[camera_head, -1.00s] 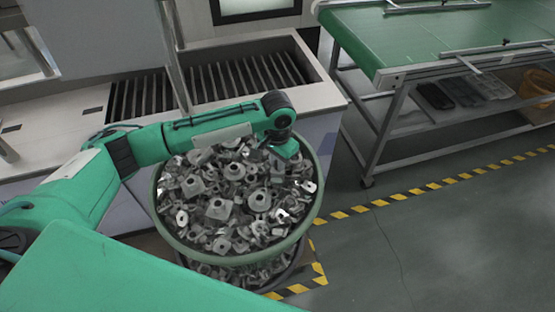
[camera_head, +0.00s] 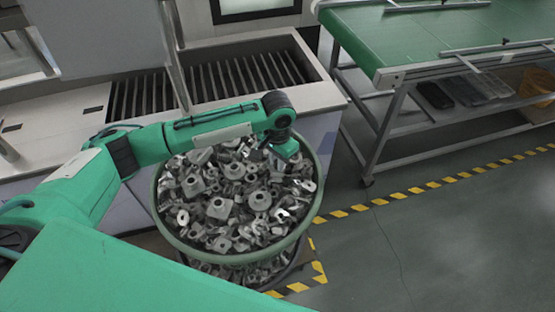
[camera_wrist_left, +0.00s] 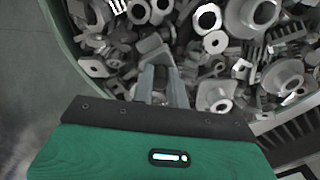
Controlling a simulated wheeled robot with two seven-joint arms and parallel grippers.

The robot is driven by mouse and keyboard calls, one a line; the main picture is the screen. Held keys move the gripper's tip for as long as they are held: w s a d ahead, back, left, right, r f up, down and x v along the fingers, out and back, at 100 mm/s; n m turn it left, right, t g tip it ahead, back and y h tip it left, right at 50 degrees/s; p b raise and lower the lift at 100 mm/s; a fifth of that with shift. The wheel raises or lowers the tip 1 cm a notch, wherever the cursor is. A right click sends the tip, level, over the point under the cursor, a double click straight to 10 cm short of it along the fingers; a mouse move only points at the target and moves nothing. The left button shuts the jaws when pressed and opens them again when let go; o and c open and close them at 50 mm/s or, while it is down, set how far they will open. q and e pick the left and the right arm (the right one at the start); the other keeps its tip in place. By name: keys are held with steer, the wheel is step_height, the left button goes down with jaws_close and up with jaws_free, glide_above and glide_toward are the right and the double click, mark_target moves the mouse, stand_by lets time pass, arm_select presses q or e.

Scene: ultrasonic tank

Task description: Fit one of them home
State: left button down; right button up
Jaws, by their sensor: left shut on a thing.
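A round green-rimmed bin (camera_head: 166,229) is filled with many loose grey metal parts (camera_head: 220,208), some with round bosses and holes. My left gripper (camera_head: 262,152) is over the bin's far right part, low near the heap. In the left wrist view my left gripper (camera_wrist_left: 161,78) has its two fingers close together, shut on a grey metal part (camera_wrist_left: 152,48) at their tips. The fingers partly hide that part, and it blends with the heap behind, so I cannot tell whether it is clear of the other parts. My right gripper is not in view.
Behind the bin is a pale tank (camera_head: 317,92) with a dark slatted recess. A green-topped table (camera_head: 430,40) stands at the right, with dark trays (camera_head: 450,92) and an orange bin (camera_head: 538,85) on its lower shelf. Yellow-black floor tape (camera_head: 420,190) crosses open floor.

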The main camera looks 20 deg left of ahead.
arm_select(q)
steer(key=shift+s+f+p, duration=0.15)
steer(key=shift+f+p, duration=0.05)
steer(key=shift+p, duration=0.15)
stand_by(0.9)
steer(key=c, duration=1.3)
jaws_free()
steer(key=shift+r, duration=0.3)
step_height(320, 180, up, 14)
steer(key=b, duration=0.3)
steer(key=shift+f, duration=0.2)
